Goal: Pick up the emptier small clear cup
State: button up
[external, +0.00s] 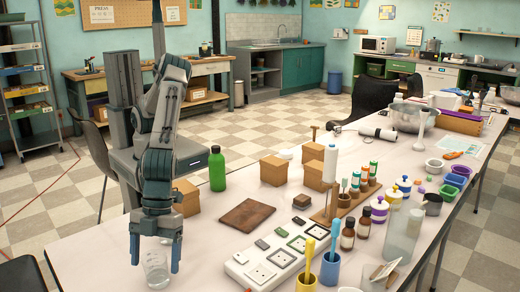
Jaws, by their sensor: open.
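A small clear cup (157,274) stands on the near left part of the long pale table (110,240). It has faint markings on its side, and I cannot tell its fill level. My gripper (154,263) points down over it, open, with one finger at the left and one at the right of the cup's upper part. I cannot tell whether either finger touches it. I can make out no second small clear cup in this view.
Right of my gripper are a green bottle (217,169), cardboard boxes (274,170), a brown board (248,215) and a white panel (262,270). Amber bottles (348,235), blue and yellow cups and a tall clear container (402,238) crowd the right. The table's left corner is clear.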

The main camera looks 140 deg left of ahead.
jog(key=shift+w+d+f, duration=0.1)
jog(key=shift+d+f, duration=0.1)
jog(key=shift+f, duration=0.3)
jog(key=c, duration=1.1)
jog(key=shift+r, duration=0.2)
